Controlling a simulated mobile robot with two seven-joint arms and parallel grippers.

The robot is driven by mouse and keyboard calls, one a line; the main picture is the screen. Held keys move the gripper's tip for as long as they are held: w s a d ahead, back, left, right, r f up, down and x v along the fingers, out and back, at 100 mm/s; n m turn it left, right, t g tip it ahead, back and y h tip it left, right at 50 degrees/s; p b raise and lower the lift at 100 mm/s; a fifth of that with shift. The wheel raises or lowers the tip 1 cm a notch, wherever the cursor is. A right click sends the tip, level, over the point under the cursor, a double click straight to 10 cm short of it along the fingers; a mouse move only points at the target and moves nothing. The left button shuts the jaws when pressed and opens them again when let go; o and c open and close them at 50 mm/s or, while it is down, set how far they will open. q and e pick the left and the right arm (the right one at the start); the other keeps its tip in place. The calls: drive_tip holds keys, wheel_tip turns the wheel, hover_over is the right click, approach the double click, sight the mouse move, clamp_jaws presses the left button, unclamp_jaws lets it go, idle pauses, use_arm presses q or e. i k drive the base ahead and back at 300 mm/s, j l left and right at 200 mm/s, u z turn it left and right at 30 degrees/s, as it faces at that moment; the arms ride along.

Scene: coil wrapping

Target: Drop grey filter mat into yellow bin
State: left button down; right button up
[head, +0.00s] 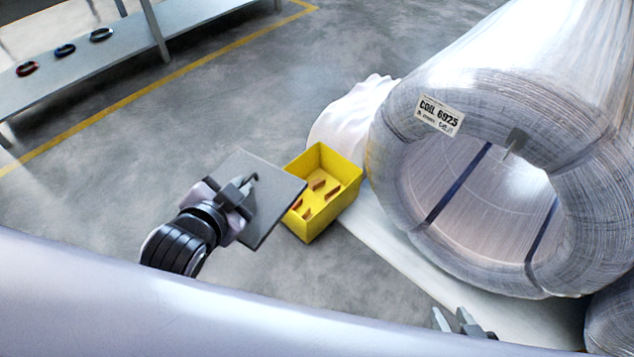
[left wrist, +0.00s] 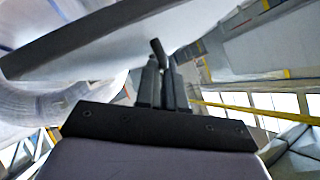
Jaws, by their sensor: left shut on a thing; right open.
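The grey filter mat (head: 272,208) is a flat, dark grey square panel. My left gripper (head: 250,184) is shut on it, near its upper-left part in the head view, and holds it tilted above the floor. In the left wrist view the mat (left wrist: 90,40) spans the upper left in front of the shut fingers (left wrist: 162,75). The yellow bin (head: 346,172) stands on the floor just right of the mat, with several small brown pieces inside. The mat's right corner overlaps the bin's left edge in the picture. My right gripper (head: 452,318) is open and empty at the bottom edge.
A large wrapped wire coil (head: 390,150) labelled COIL 6925 fills the right side. White wrapping (head: 350,118) lies behind the bin. A grey bench (head: 120,45) with several small rings stands at upper left. Open floor (head: 230,110) lies between.

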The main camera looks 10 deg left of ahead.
sight(306, 196)
drive_tip(key=i, duration=1)
drive_tip(key=i+u, duration=0.2)
drive_tip(key=i, duration=0.15)
